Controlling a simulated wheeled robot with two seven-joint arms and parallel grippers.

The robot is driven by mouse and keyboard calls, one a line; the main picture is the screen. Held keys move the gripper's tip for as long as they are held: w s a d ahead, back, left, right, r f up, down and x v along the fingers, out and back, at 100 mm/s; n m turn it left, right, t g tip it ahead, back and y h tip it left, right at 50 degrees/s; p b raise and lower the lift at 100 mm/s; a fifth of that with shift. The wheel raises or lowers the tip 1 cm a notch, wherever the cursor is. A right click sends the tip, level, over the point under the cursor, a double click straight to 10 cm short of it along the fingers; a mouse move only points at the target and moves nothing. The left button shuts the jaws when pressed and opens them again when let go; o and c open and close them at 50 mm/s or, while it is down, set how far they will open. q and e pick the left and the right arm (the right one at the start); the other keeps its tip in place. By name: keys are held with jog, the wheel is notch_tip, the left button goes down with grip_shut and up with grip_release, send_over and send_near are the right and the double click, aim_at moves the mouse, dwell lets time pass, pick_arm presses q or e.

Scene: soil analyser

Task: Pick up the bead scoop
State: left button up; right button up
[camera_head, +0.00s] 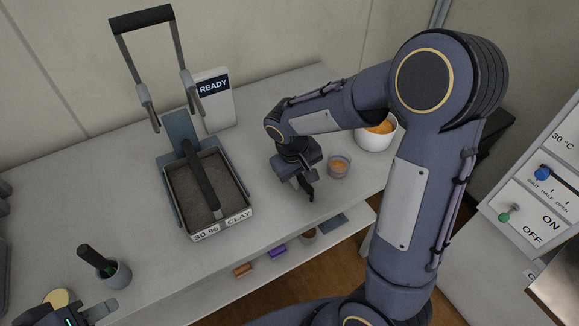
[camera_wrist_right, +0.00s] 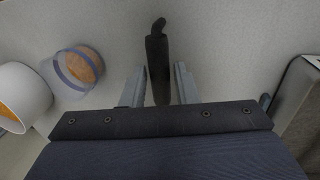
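A slim black piece with a bent tip, which I take to be the bead scoop, lies between the fingers of my right gripper (camera_wrist_right: 160,86) in the right wrist view; the scoop (camera_wrist_right: 157,62) points away from the palm. Its near end is hidden by the gripper body. The fingers stand on either side of it, with a narrow gap visible on the right. In the head view my right gripper (camera_head: 300,184) is low over the white table, with the dark scoop (camera_head: 308,189) beneath it. My left gripper (camera_head: 92,314) is partly cut off at the bottom left.
A clear cup (camera_head: 339,167) with orange contents stands right of the right gripper, before a white bowl (camera_head: 389,141) of orange beads. A soil tray (camera_head: 177,215) labelled "30 % CLAY" is to the left. A grey cup (camera_head: 117,274) holds a black-handled tool. The table's front edge is close.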

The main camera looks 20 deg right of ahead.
jog(key=shift+d+f, duration=0.2)
jog(key=shift+f, duration=0.7)
jog(key=shift+c, duration=0.4)
grip_shut()
jog(key=shift+r, duration=0.1)
